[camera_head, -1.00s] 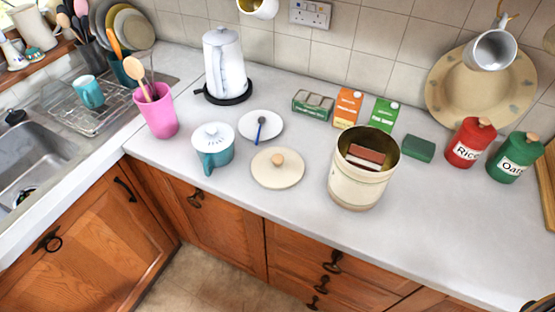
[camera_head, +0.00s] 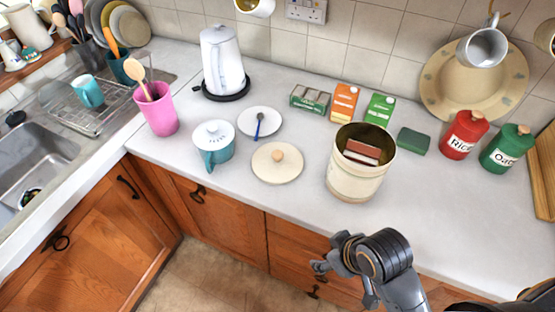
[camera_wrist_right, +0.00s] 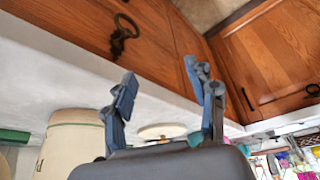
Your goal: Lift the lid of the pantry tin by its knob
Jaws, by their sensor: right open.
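The cream lid (camera_head: 277,163) with a wooden knob (camera_head: 278,155) lies flat on the counter, left of the open cream tin (camera_head: 356,180). The tin stands upright and holds dark red and brown packets. My right gripper (camera_head: 335,258) is open and empty at the counter's front edge, below the tin in the head view and apart from the lid. In the right wrist view the two fingers (camera_wrist_right: 167,95) are spread, with the lid (camera_wrist_right: 162,131) seen beyond them and the tin (camera_wrist_right: 75,140) to the left. My left gripper is not in view.
A blue teapot with a white lid (camera_head: 213,145) and a white saucer with a blue spoon (camera_head: 260,122) stand close to the lid. Cartons (camera_head: 344,102), a green sponge (camera_head: 413,141) and a red canister (camera_head: 464,134) are near the tin. The counter in front of the lid is clear.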

